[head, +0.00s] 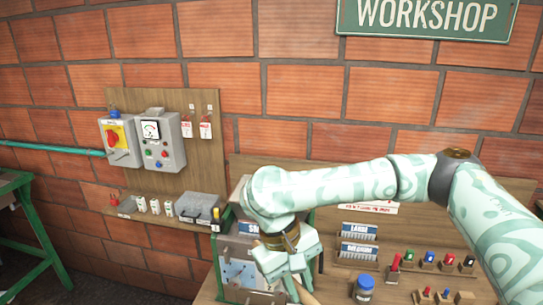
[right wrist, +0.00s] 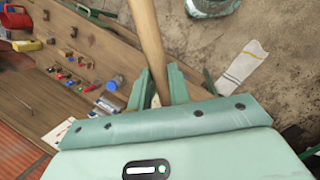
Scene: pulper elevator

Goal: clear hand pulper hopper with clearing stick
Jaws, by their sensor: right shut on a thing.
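My right gripper (head: 290,262) is shut on a pale wooden stick (head: 306,295), at the lower middle of the head view. In the right wrist view the stick (right wrist: 147,35) runs from the top edge down between the green fingers (right wrist: 158,88); its far end is out of frame. I cannot make out the hand pulper or its hopper for sure in either view. My left gripper is not in view.
My right arm partly hides a signed cabinet (head: 239,250). A wall board (head: 205,120) holds electrical boxes. A pale cloth (right wrist: 243,64) lies on the floor.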

